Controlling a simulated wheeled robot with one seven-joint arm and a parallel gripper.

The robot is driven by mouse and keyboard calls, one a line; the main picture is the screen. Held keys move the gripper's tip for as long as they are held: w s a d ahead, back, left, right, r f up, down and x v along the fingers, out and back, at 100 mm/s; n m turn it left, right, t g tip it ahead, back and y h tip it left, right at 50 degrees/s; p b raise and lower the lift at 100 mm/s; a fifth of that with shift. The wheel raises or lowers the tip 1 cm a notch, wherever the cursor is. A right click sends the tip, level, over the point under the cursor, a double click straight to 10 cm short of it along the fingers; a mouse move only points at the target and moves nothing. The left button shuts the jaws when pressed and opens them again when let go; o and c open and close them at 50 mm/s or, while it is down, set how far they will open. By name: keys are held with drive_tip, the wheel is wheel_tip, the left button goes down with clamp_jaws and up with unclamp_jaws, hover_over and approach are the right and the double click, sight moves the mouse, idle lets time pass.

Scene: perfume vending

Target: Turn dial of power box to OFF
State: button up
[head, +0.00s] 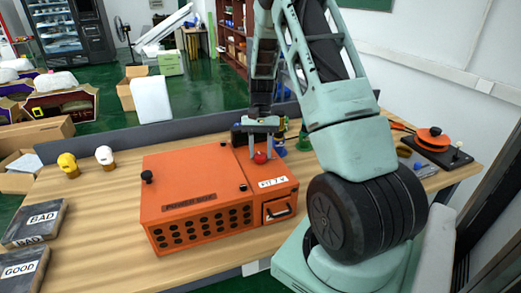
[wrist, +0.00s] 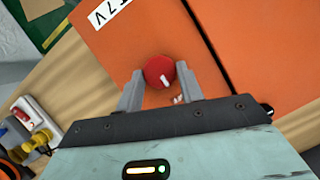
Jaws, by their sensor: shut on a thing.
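The orange power box (head: 190,180) sits on the wooden table in the head view. Its red dial (head: 261,157) is on the top face at the right side, behind a white label (head: 271,182). My gripper (head: 262,150) points down over the dial. In the wrist view the red dial (wrist: 159,72) with a white pointer mark lies between the two fingers of my gripper (wrist: 160,85), which are shut on it. The power box (wrist: 130,40) fills much of the wrist view.
Black knobs stand on the box top, one at the left (head: 147,176). Yellow and white items (head: 68,164) stand at the table's left. BAD (head: 42,218) and GOOD (head: 20,268) bins are front left. An orange-and-black device (head: 434,140) is at the right. Bare table lies left of the box.

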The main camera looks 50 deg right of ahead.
drive_tip(key=o, duration=1)
drive_tip(key=b+v, duration=0.2)
drive_tip(key=v, duration=1.5)
drive_tip(key=shift+w+r+b, duration=0.1)
drive_tip(key=shift+r+b, duration=0.1)
drive_tip(key=shift+b, duration=0.2)
